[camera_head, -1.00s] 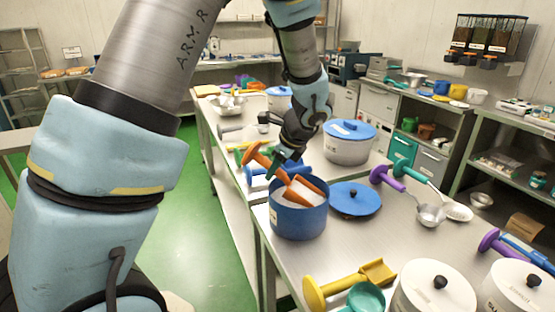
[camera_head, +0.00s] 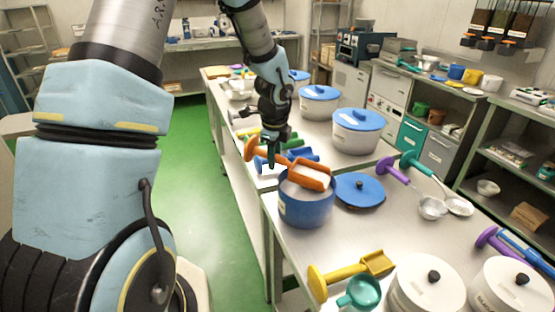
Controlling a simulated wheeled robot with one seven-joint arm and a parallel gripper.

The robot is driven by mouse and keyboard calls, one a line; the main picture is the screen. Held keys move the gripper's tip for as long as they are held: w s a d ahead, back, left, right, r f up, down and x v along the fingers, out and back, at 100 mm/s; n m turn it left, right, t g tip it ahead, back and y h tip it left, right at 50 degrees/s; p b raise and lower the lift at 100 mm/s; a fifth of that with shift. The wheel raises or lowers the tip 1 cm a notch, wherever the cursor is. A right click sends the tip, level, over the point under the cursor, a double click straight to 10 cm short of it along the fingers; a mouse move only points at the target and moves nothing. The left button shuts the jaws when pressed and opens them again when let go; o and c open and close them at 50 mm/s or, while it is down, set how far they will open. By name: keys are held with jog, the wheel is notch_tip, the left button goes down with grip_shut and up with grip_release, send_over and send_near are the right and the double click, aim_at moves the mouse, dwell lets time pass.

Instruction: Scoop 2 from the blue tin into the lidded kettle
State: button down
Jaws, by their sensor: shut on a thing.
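My gripper (camera_head: 277,148) is shut on the handle of an orange scoop (camera_head: 309,173). The scoop's bowl lies nearly level at the mouth of the blue tin (camera_head: 306,207), with white stuff showing in it. The bowl hides part of the tin's opening; I cannot tell whether it touches the contents. The blue lid (camera_head: 361,190) lies on the table to the right of the tin. A pale pot with a blue lid (camera_head: 357,132) stands behind it, lid on. Another like it (camera_head: 320,103) is further back. I cannot tell which is the kettle.
A yellow scoop (camera_head: 350,272) and a teal scoop (camera_head: 362,292) lie in front of the tin. Two white lidded pots (camera_head: 431,286) stand at the front right. Purple- and green-handled ladles (camera_head: 430,205) lie right of the lid. Blue tools (camera_head: 300,155) lie behind the scoop.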

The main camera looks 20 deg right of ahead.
jog(key=shift+w+a+r+g+h, duration=0.3)
jog(key=shift+w+a+r+g, duration=0.1)
jog(key=shift+w+a+r, duration=0.2)
jog(key=shift+h, duration=0.4)
jog(key=shift+w+d+v, duration=0.1)
jog(key=shift+w+v, duration=0.1)
jog(key=shift+v, duration=0.7)
jog(key=shift+w+d+v, duration=0.1)
jog(key=shift+w+v, duration=0.1)
jog(key=shift+v, duration=0.7)
jog(key=shift+w+v, duration=0.15)
jog(key=shift+v, duration=0.75)
jog(key=shift+r, duration=0.1)
